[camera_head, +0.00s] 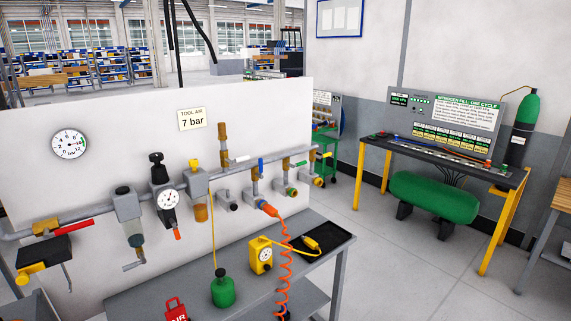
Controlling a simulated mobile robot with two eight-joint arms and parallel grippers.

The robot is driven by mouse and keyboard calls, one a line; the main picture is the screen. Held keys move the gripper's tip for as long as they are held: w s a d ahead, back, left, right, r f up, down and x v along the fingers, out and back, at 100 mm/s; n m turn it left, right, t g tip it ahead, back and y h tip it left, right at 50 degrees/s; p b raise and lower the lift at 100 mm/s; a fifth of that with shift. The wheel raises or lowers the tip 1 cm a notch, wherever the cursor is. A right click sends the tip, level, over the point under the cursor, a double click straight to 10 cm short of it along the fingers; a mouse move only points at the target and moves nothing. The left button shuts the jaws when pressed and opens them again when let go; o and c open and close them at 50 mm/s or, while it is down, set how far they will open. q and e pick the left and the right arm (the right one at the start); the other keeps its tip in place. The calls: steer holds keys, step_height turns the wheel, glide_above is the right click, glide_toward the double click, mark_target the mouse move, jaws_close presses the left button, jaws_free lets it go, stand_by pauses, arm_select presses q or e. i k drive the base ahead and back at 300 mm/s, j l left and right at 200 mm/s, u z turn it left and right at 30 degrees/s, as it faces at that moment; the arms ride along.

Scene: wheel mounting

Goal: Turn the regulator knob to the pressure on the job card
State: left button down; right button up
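The regulator knob (156,158) is black and sits on top of the regulator on the pipe run along the white panel. The regulator's round gauge (168,199) faces forward below it; its needle is too small to read. The job card (192,118) on the panel reads "TOOL AIR 7 bar". A larger wall gauge (69,144) hangs at the panel's left; its exact reading is unclear.
A red-handled valve (72,227) and a filter (127,212) are left of the regulator; a yellow-topped lubricator (197,183) is right. A grey bench (150,290) below holds a green bottle (222,289), yellow gauge box (261,256) and black tray (335,236). An orange coiled hose (285,258) hangs in front.

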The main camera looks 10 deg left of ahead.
mark_target(156, 158)
steer(key=u, duration=1.25)
